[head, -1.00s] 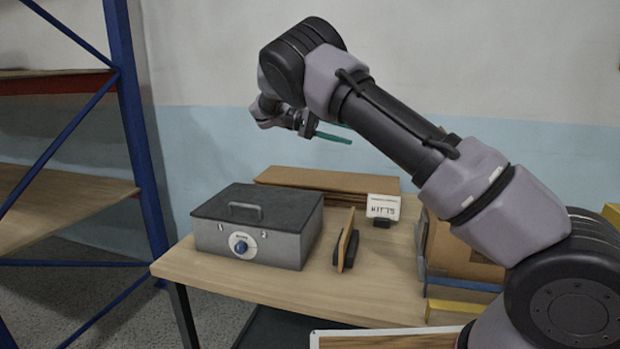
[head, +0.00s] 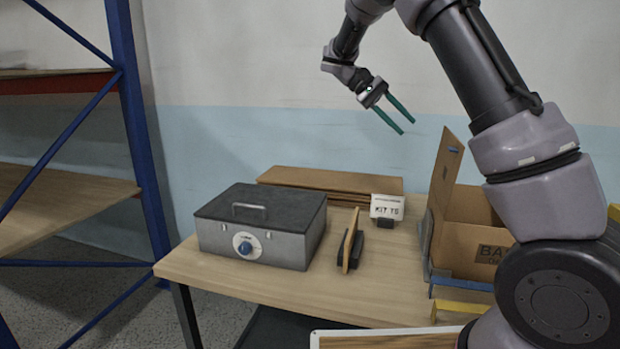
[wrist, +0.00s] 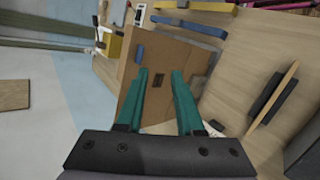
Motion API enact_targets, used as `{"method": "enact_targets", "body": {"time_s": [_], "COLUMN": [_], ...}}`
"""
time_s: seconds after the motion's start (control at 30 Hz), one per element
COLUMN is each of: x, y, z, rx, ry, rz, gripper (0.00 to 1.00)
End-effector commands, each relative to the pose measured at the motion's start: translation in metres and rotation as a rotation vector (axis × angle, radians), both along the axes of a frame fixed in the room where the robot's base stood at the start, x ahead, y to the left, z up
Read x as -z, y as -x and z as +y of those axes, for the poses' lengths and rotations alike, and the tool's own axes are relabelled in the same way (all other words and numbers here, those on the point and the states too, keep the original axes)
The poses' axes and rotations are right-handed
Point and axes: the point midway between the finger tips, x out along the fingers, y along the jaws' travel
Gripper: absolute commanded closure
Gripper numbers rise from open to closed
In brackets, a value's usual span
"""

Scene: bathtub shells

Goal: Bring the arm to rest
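My gripper (head: 407,125) is in the air above the back of the table, in front of the wall. Its two green fingers are apart with nothing between them. The fingers also show in the wrist view (wrist: 159,75), pointing toward the cardboard box, with a clear gap between them. My arm is bent, rising on the right of the head view and folding down to the gripper.
The wooden table (head: 300,300) holds a grey metal box (head: 262,226), a small stand with an upright board (head: 350,250), a label card (head: 387,207), flat cardboard (head: 330,183) and an open cardboard box (head: 475,235). A blue-framed shelf (head: 130,120) stands at left.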

Motion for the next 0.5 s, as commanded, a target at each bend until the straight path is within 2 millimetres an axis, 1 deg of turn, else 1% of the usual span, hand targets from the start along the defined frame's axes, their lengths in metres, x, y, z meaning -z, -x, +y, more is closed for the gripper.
{"method": "enact_targets", "body": {"time_s": [0.03, 0.1, 0.2, 0.3, 0.37, 0.5], "x": [-0.007, -0.011, -0.017, -0.023, -0.027, -0.036], "y": [0.013, 0.029, 0.054, 0.079, 0.095, 0.131], "z": [-0.017, -0.031, -0.046, -0.054, -0.056, -0.054], "rx": [0.008, 0.006, 0.002, -0.001, -0.004, -0.008], "ry": [-0.084, -0.191, -0.337, -0.471, -0.546, -0.698], "rz": [-0.015, -0.043, -0.100, -0.178, -0.234, -0.383], "gripper": [0.64, 0.64, 0.64, 0.64, 0.64, 0.64]}}
